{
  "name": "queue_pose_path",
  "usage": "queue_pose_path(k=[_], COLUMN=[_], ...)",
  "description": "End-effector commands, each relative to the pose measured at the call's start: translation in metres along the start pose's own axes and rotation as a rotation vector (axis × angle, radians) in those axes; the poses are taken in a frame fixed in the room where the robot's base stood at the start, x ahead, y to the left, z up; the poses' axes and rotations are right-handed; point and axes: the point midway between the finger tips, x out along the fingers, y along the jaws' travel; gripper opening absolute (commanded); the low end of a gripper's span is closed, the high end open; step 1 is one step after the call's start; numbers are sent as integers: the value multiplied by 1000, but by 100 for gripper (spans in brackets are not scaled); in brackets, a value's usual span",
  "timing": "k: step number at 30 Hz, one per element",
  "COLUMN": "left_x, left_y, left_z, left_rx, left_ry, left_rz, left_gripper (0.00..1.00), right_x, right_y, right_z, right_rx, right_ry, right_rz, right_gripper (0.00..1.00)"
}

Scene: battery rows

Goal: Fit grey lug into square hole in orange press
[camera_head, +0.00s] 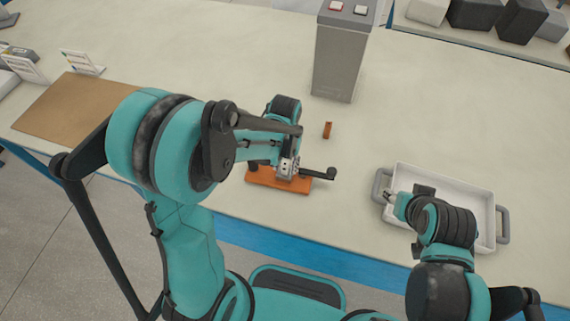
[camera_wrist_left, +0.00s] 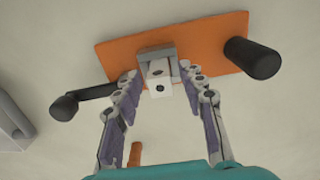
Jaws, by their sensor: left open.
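The orange press (camera_head: 262,179) lies near the table's front edge, partly hidden by my left arm. In the left wrist view, its flat orange base (camera_wrist_left: 210,50) carries a grey bracket, a black lever at left and a black cylinder at right. A pale grey block (camera_wrist_left: 158,71) with a dark round hole stands at the bracket; I cannot tell whether it is the lug. My left gripper (camera_head: 287,163) is over the press, open, its fingers (camera_wrist_left: 161,80) on either side of that block. No square hole can be made out. My right gripper (camera_head: 391,197) is at the white tray's left end.
A small orange-brown block (camera_head: 327,130) stands behind the press. The white tray (camera_head: 440,175) with grey handles is at right. A tall grey box (camera_head: 340,65) with buttons stands at the back. A brown board (camera_head: 65,105) lies at left. The table's middle right is clear.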

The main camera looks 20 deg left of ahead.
Motion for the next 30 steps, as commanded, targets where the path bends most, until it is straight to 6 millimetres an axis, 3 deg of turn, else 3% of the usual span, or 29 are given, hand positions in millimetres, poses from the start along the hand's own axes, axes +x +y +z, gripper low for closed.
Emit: queue_pose_path(k=[12,21,26,30], left_x=[-89,-121,-142,-167], left_y=[0,-1,-10,-23], left_z=[0,2,18,43], left_rx=[0,0,0,4], left_ry=[0,8,92,238], left_rz=[0,1,10,19], left_gripper=[41,41,41,41], right_x=[-27,-33,-33,-33], right_y=[0,0,0,0], right_z=[-19,-24,-23,-23], right_rx=[0,0,0,0], right_ry=[0,0,0,0], right_rz=[0,0,0,0], right_gripper=[40,40,40,40])
